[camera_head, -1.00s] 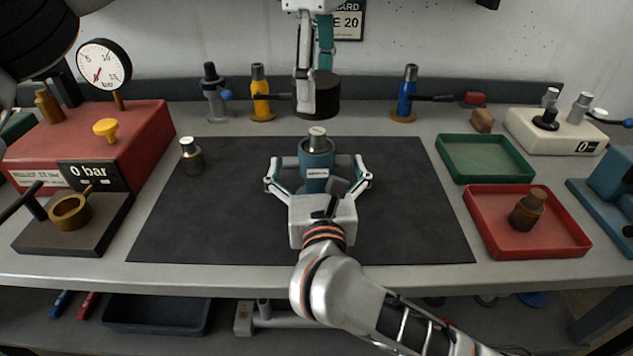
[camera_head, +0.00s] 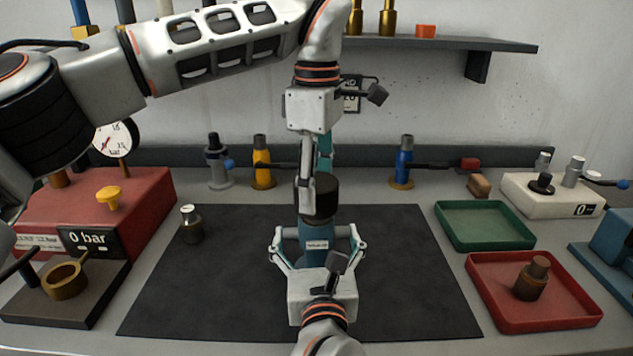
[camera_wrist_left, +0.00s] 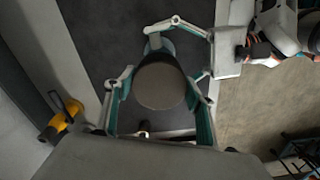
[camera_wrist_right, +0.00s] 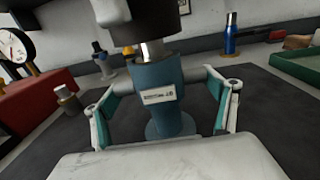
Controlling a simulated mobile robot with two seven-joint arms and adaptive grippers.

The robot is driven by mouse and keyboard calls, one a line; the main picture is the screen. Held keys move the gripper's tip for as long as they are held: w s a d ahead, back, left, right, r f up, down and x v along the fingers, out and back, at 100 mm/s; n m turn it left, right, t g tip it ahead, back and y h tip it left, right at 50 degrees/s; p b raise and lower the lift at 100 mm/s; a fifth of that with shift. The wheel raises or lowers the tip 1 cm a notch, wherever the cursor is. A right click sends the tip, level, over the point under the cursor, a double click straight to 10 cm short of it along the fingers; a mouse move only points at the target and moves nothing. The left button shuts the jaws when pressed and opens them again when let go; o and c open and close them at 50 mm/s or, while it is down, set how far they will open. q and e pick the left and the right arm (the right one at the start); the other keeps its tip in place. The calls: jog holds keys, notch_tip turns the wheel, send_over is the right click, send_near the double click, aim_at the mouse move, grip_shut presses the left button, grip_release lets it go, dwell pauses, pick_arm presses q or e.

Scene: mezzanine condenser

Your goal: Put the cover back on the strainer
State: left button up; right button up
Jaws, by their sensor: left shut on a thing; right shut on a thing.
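The cover, a dark cylinder (camera_head: 325,202), is held in my left gripper (camera_head: 316,190), which points down from above. The cover fills the left wrist view's middle (camera_wrist_left: 160,85) between the fingers. The strainer, a blue-teal body with a white label (camera_head: 317,232), stands upright on the dark mat. My right gripper (camera_head: 316,246) is shut around the body from the front. In the right wrist view the cover (camera_wrist_right: 150,18) is above the strainer (camera_wrist_right: 160,88), roughly in line. A silver neck (camera_wrist_right: 152,50) shows between them. Whether the cover touches the neck is unclear.
The dark mat (camera_head: 200,290) is mostly clear; a small metal-topped fitting (camera_head: 191,225) stands at its left. A red gauge unit (camera_head: 120,205) is left. Green (camera_head: 485,225) and red (camera_head: 490,295) trays are right. Yellow (camera_head: 262,165) and blue (camera_head: 404,165) valves stand behind.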

pick_arm(q)
jog(key=shift+f, duration=0.9)
jog(key=shift+f, duration=0.55)
dwell(0.4)
pick_arm(e)
jog(key=c, duration=0.6)
pick_arm(q)
jog(key=m, duration=0.3)
jog(key=shift+m, duration=0.4)
pick_arm(e)
jog(key=shift+c, duration=0.2)
pick_arm(q)
jog(key=m, duration=0.3)
jog(key=shift+m, duration=0.4)
jog(key=m, duration=0.3)
jog(key=shift+m, duration=0.4)
jog(key=m, duration=0.4)
jog(key=shift+m, duration=0.4)
